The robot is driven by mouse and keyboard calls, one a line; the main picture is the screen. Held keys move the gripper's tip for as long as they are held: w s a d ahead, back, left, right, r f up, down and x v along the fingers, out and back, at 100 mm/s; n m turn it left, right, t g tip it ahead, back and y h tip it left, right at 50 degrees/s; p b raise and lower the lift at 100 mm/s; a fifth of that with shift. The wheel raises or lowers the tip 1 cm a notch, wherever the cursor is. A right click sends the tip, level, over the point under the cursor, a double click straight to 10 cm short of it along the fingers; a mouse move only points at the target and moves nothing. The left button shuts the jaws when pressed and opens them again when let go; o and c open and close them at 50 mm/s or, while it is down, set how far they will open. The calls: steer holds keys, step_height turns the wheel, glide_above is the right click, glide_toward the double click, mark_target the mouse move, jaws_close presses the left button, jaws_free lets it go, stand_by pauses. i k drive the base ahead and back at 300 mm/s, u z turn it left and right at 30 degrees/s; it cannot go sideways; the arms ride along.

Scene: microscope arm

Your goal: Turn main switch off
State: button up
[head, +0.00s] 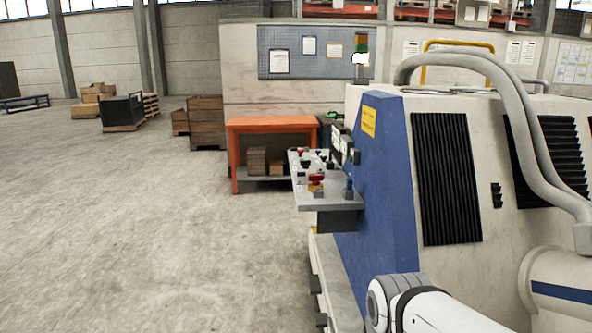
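A grey control console (335,201) juts out from the left side of a large blue and white machine (376,200). On the console are a red knob (316,178) with yellow beneath it, a blue upright part (348,187) and several smaller controls. I cannot tell which control is the main switch, or its position, at this size. A white arm link with a grey joint, mine, shows at the bottom right, in front of the machine and well short of the console. My gripper is not in view.
An orange table (270,122) with boxes on its shelf stands behind the console. Dark crates (205,117) stand left of it. Thick grey hoses (525,120) arch over the machine at right. The concrete floor (150,230) at left is clear.

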mark_target(313, 179)
steer(key=u, duration=1.3)
steer(key=i, duration=2.5)
steer(key=z, duration=2.55)
steer(key=i, duration=1)
steer(key=u, duration=0.05)
